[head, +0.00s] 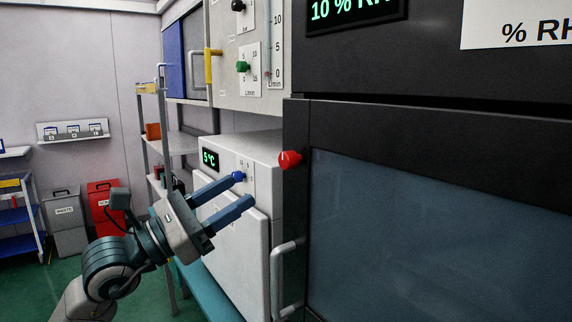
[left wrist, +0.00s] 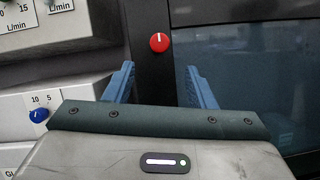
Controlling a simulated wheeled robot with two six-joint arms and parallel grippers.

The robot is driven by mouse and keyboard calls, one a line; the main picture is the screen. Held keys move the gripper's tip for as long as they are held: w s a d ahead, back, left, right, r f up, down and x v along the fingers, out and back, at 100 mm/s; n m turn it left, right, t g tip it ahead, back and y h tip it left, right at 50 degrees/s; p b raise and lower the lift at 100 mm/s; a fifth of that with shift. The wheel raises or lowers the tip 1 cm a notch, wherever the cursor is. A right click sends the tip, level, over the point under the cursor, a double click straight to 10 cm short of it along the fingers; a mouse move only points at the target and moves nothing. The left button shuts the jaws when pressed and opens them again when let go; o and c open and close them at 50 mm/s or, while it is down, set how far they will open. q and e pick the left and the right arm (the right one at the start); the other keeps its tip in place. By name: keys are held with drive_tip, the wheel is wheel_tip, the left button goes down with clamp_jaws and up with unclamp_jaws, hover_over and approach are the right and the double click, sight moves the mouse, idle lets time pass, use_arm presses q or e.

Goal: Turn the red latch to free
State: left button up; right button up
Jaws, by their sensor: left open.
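The red latch (head: 290,159) is a round knob on the upper left of the dark cabinet's front frame. It also shows in the left wrist view (left wrist: 159,42), with a short white mark pointing straight up, ahead of and between my fingers. My left gripper (head: 244,189) is open and empty, its two blue fingers pointing toward the knob from the left and apart from it. In the left wrist view the open fingers (left wrist: 160,85) stand on both sides below the knob. My right gripper is not in view.
The dark cabinet has a glass door (head: 440,230) and a grey handle (head: 285,275) below the knob. A white unit (head: 230,235) with a blue knob (head: 239,176) and a 5°C display stands to its left, close behind my fingers.

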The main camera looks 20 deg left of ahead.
sight(282, 165)
use_arm(q)
drive_tip(key=p+x, duration=0.5)
drive_tip(key=x, duration=0.4)
drive_tip(key=shift+r, duration=0.1)
drive_tip(key=shift+p+x, duration=0.3)
drive_tip(key=shift+x, duration=0.5)
drive_tip(key=c, duration=1)
drive_tip(key=shift+o, duration=0.2)
